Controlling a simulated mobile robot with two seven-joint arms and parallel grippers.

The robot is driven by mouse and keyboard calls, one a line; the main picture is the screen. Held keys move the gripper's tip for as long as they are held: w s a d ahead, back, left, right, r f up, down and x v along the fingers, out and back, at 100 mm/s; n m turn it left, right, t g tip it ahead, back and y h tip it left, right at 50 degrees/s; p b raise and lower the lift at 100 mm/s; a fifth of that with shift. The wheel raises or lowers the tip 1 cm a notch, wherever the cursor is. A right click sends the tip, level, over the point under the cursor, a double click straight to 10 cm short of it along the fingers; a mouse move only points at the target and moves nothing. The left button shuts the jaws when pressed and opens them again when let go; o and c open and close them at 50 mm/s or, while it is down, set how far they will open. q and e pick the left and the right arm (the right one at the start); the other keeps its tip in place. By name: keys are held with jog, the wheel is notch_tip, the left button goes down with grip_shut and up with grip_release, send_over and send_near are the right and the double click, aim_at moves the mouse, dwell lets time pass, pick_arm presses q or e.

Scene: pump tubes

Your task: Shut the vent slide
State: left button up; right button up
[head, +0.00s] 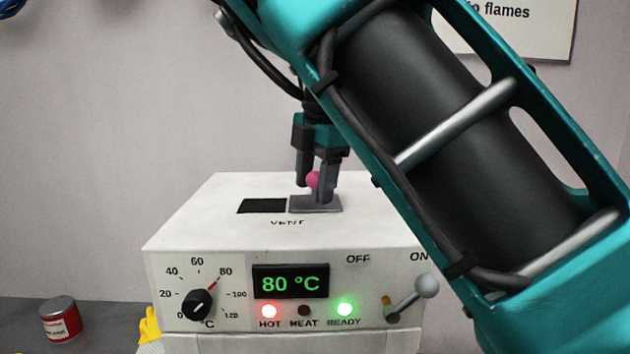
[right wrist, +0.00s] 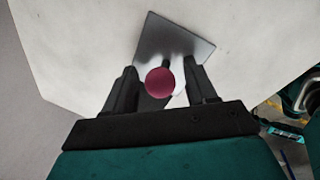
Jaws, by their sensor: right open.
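The vent slide (head: 315,205) is a grey plate with a pink round knob (head: 313,180) on top of the white machine. A dark vent opening (head: 262,206) shows uncovered just left of the plate. My right gripper (head: 318,186) is over the plate, pointing down, with the knob between its fingers. In the right wrist view the knob (right wrist: 160,82) sits between the two open fingers (right wrist: 160,85), with a gap on either side, and the plate (right wrist: 175,40) lies beyond it. My left gripper is not in view.
The white machine (head: 200,229) has a dial (head: 197,304), a display reading 80 °C (head: 290,281) and a lever (head: 412,298) on its front. The HOT and READY lamps are lit. A red can (head: 61,320) stands at left. My right arm covers the right side.

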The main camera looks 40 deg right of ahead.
jog(key=shift+f, duration=0.1)
jog(key=shift+c, duration=0.4)
grip_shut()
